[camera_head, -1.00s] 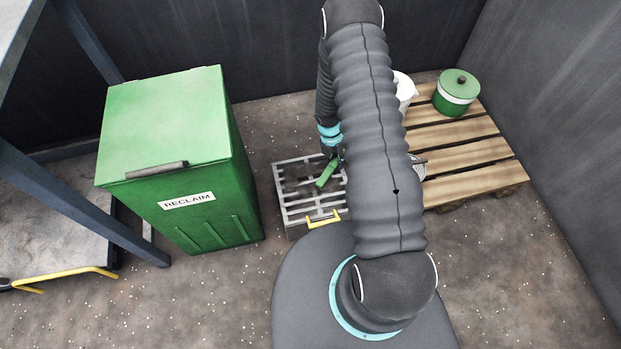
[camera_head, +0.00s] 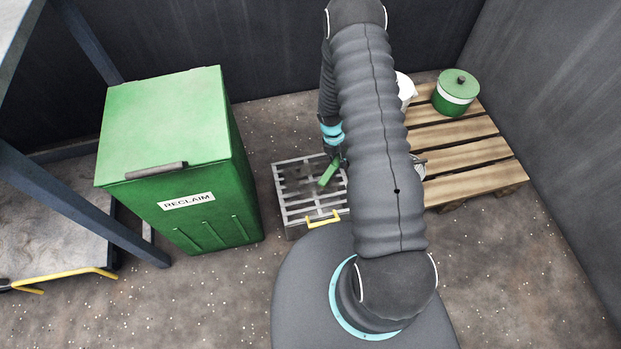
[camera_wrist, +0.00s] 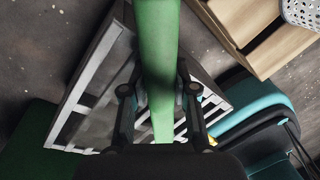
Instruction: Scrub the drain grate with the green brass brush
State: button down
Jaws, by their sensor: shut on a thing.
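The drain grate (camera_head: 296,205) is a pale metal grid on the floor, with dark patches on its bars and a yellow handle (camera_head: 322,218) at its front edge. My gripper (camera_head: 336,160) is over the right part of the grate, shut on the green brush (camera_head: 328,174). The brush slants down over the bars; I cannot tell whether its bristles touch them. In the wrist view the brush's green handle (camera_wrist: 160,50) runs between the two fingers (camera_wrist: 160,112), with the grate (camera_wrist: 95,95) behind it. The brush's bristles are hidden.
A green RECLAIM bin (camera_head: 180,160) stands left of the grate. A wooden pallet (camera_head: 470,165) on the right carries a green lidded pot (camera_head: 456,92) and a white container (camera_head: 405,90), partly hidden by my arm. A blue-grey steel frame (camera_head: 85,205) stands at far left.

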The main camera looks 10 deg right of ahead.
aim_at(303, 161)
jog(key=shift+s+a+f, duration=0.1)
jog(key=shift+a, duration=1.05)
jog(key=shift+s+a+f, duration=0.1)
jog(key=shift+a, duration=1)
jog(key=shift+w+a+r, duration=0.1)
jog(key=shift+a+r, duration=0.05)
jog(key=shift+a, duration=3.6)
jog(key=shift+d, duration=7.2)
jog(key=shift+w+a+b, duration=0.1)
jog(key=shift+w+a, duration=0.6)
jog(key=shift+a, duration=1.45)
jog(key=shift+w+a+b, duration=0.15)
jog(key=shift+w+a, duration=0.5)
jog(key=shift+a, duration=1.5)
jog(key=shift+w+a+b, duration=0.1)
jog(key=shift+w+a, duration=0.6)
jog(key=shift+a, duration=1.45)
jog(key=shift+w+a, duration=0.3)
jog(key=shift+a, duration=0.4)
